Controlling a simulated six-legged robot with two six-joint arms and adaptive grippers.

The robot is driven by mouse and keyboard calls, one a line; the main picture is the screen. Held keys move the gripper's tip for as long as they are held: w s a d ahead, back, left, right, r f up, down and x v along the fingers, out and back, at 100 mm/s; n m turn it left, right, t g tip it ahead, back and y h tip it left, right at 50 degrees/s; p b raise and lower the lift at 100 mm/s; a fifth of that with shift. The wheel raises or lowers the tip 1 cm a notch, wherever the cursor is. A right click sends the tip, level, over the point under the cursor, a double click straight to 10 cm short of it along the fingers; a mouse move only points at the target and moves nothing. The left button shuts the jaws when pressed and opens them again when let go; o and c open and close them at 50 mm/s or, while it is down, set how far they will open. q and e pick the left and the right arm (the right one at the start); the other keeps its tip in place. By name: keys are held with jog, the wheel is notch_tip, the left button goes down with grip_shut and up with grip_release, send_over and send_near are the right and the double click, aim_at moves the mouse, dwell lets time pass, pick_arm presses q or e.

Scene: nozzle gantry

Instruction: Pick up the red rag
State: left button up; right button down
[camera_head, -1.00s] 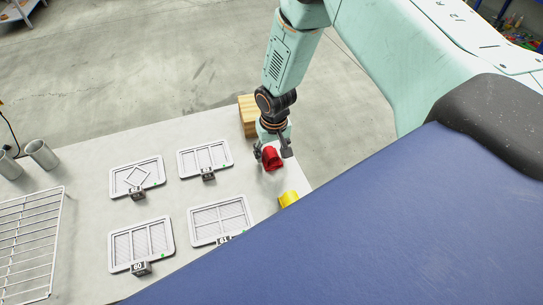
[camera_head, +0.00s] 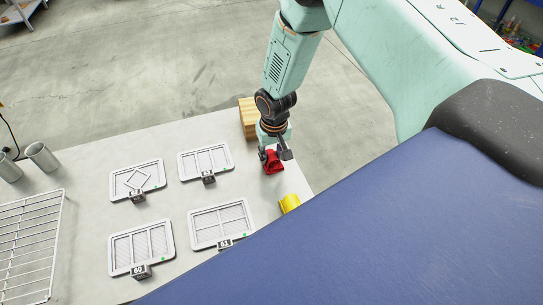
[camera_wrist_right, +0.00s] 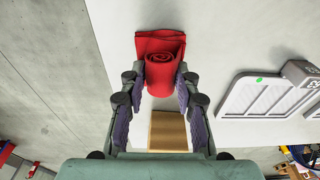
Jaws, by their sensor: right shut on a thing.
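The red rag (camera_head: 273,163) is a rolled cloth near the far right corner of the white table in the head view. It also shows in the right wrist view (camera_wrist_right: 161,58), with a loose flap at its top. My right gripper (camera_head: 276,155) reaches down onto it from above. In the right wrist view the fingers of my right gripper (camera_wrist_right: 162,82) stand on both sides of the roll and are shut on it. Whether the rag touches the table is hard to tell. My left gripper is not in view.
A yellow roll (camera_head: 289,203) lies near the rag at the table's right edge. A wooden block (camera_head: 248,118) stands behind my gripper. Several framed panels (camera_head: 205,160) with number tags lie left of it. A wire rack (camera_head: 30,245) and metal cups (camera_head: 42,156) are at the far left.

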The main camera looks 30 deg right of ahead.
aim_at(271, 154)
notch_tip(271, 154, up, 10)
jog(key=shift+f, duration=0.1)
jog(key=shift+w, duration=0.1)
jog(key=c, duration=1.5)
grip_release()
jog(key=shift+c, duration=0.2)
jog(key=c, duration=0.5)
jog(key=shift+o, duration=0.2)
